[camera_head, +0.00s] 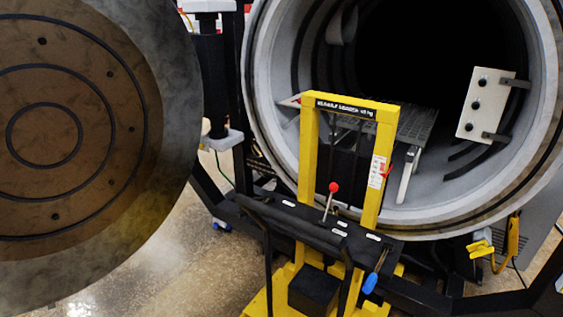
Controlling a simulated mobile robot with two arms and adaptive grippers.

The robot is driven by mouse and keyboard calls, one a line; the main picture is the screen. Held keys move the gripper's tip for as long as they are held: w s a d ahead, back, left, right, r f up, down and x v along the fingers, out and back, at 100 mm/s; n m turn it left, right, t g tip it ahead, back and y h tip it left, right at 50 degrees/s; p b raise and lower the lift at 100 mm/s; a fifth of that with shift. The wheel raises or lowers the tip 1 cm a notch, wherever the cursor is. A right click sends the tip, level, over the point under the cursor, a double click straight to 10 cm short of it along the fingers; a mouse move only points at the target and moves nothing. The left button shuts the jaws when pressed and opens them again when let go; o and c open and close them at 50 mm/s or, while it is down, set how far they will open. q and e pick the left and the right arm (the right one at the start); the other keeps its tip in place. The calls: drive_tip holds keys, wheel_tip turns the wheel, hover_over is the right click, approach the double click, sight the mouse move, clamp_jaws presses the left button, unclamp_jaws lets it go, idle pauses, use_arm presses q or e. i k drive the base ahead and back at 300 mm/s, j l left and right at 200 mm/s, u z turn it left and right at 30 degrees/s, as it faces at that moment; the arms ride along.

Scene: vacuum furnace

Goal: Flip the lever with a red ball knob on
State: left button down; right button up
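The lever with a red ball knob (333,187) stands on a dark panel (300,219) at the front of a yellow frame. Its thin metal shaft rises from the panel and leans slightly to the right toward the knob. Neither of my grippers shows in the head view, and nothing touches the lever.
The yellow frame (309,150) stands before the open round furnace chamber (265,100). The large round door (90,120) fills the left. A blue handle (370,283) hangs at the panel's lower right. Bare floor (190,265) shows at lower left.

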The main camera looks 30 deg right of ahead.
sight(333, 188)
drive_tip(key=z, duration=1.35)
